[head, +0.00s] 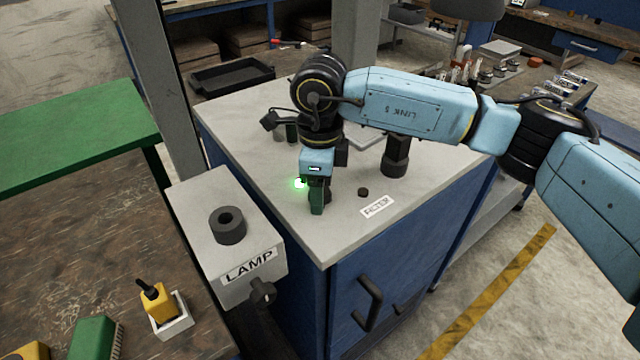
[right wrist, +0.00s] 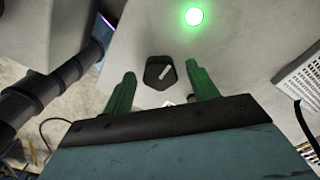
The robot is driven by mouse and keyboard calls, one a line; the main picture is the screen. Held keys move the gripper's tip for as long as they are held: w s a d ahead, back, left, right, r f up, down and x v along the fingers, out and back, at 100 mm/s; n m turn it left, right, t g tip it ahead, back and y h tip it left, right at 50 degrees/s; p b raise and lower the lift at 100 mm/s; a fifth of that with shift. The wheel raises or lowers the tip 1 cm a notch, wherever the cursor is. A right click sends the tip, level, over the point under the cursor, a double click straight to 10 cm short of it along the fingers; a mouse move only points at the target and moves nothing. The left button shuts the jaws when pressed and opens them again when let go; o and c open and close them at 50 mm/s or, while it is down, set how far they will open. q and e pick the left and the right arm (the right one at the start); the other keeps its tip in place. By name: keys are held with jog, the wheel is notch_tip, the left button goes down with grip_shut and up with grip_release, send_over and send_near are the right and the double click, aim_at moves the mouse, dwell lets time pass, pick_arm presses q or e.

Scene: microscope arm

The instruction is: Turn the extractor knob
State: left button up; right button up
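In the right wrist view a dark knob (right wrist: 160,72) with a white pointer mark sits on a pale panel, ahead of and between the fingertips of my right gripper (right wrist: 163,82). The green fingers stand apart, with a visible gap on each side of the knob. In the head view my right gripper (head: 317,200) points down over the grey top of the blue cabinet (head: 250,145), and its fingers and wrist hide most of the knob. A lit green lamp (head: 299,183) glows beside the gripper and also shows in the wrist view (right wrist: 193,16). My left gripper is out of view.
A small black knob (head: 363,191) and a white label (head: 377,207) lie right of the gripper. A dark post (head: 395,158) stands behind them. A grey box marked LAMP (head: 248,268) stands to the left, with a black ring (head: 228,225) on top.

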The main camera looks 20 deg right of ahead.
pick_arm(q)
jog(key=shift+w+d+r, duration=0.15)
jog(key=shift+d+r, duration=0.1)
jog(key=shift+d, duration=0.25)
pick_arm(e)
notch_tip(320, 180, up, 14)
jog(key=shift+f, duration=0.25)
